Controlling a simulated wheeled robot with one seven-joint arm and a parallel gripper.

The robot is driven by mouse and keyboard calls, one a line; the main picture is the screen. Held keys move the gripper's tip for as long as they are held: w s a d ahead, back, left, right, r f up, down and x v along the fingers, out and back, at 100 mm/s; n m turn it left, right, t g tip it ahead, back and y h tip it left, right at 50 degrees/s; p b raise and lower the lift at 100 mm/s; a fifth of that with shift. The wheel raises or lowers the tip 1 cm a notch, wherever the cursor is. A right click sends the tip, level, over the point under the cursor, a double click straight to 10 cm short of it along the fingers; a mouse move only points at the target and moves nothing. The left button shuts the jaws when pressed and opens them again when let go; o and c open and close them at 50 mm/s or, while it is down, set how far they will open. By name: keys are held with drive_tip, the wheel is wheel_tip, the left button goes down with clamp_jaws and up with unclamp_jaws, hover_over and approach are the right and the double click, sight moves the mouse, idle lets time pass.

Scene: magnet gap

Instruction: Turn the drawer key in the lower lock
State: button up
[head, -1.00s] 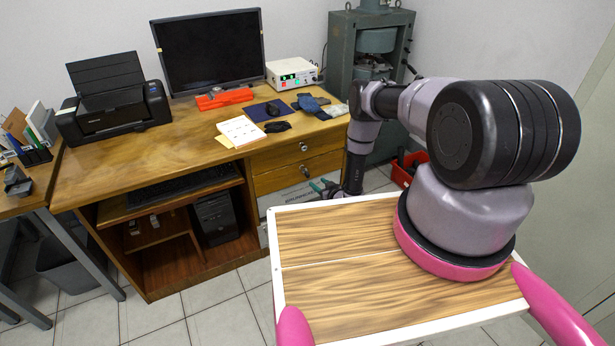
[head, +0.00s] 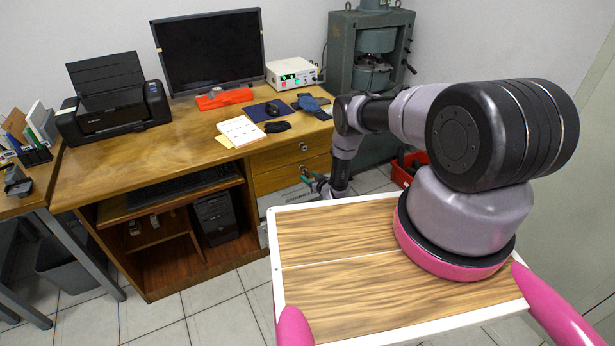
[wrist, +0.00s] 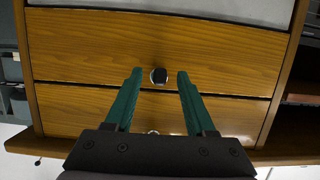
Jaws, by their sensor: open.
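The upper drawer lock (head: 303,147) shows on the upper wooden drawer (head: 275,159) of the desk. The lower wooden drawer (head: 270,181) is just beneath it. In the wrist view, which looks upside down, the lower lock (wrist: 158,76) is a dark round piece with a bright rim on the lower drawer's face (wrist: 80,65). My gripper (wrist: 160,74) is open, with one green finger on each side of the lock and gaps between. Contact is not visible. The head view shows my gripper (head: 308,178) in front of the lower drawer. The key's shape is too small to make out.
Grey drawer fronts (head: 290,196) lie beneath the wooden ones. The desk top (head: 150,160) holds a monitor (head: 210,50), a printer (head: 113,105) and a white notepad (head: 241,131). A green machine (head: 370,80) and a red bin (head: 405,168) stand to the right.

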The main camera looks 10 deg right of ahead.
clamp_jaws()
drive_tip(key=shift+n+h, duration=0.5)
drive_tip(key=shift+n, duration=0.4)
drive_tip(key=shift+n+t, duration=0.3)
drive_tip(key=shift+n, duration=0.1)
drive_tip(key=shift+h, duration=0.3)
